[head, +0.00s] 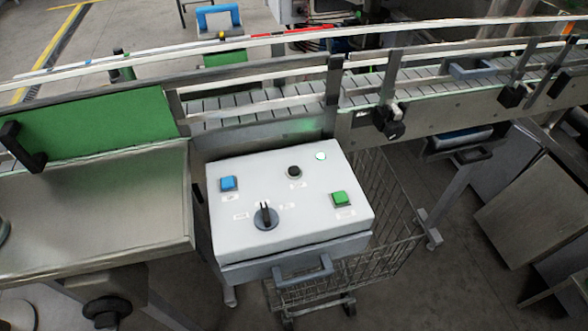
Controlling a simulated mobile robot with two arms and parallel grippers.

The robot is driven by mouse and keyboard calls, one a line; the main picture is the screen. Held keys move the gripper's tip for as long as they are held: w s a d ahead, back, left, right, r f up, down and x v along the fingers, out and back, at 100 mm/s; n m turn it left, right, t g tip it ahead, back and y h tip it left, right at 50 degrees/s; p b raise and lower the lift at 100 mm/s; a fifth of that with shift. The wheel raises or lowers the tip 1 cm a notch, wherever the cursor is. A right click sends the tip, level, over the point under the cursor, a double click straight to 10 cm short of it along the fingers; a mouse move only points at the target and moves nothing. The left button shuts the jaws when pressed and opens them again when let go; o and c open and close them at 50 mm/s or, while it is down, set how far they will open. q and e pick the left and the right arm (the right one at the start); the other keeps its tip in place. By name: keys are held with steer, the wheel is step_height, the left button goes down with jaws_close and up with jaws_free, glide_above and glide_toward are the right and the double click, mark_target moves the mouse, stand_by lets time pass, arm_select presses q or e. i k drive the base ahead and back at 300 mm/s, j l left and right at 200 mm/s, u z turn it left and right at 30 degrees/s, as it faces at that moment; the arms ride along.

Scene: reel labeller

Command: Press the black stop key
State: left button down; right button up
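The black stop key (293,171) is a small round dark button on the sloping top of a white control box (310,225). It sits toward the back of the panel, right of the middle, with a small label in front of it. Nothing covers it. I cannot tell whether it is up or pressed in. A blue square key (228,183) is to its left and a green square key (340,198) is to its front right. Neither of my grippers is in view.
A conveyor (290,100) with metal rails runs behind the box. A steel table (100,215) stands left, and a wire cart (390,215) is below right. Space above the panel is clear.

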mark_target(293, 170)
steer(key=l+u, duration=0.1)
steer(key=u, duration=0.2)
steer(key=l+u, duration=0.15)
steer(key=u, duration=0.15)
steer(key=k+l+u, duration=0.15)
steer(key=l, duration=0.35)
steer(key=k+l+u, duration=0.15)
steer(key=k+l, duration=0.15)
steer(key=l, duration=0.2)
steer(key=k+l+u, duration=0.1)
steer(key=k+l, duration=0.2)
steer(key=l, duration=0.2)
steer(key=k+l+u, duration=0.15)
steer(key=l, duration=0.3)
steer(key=k, duration=0.1)
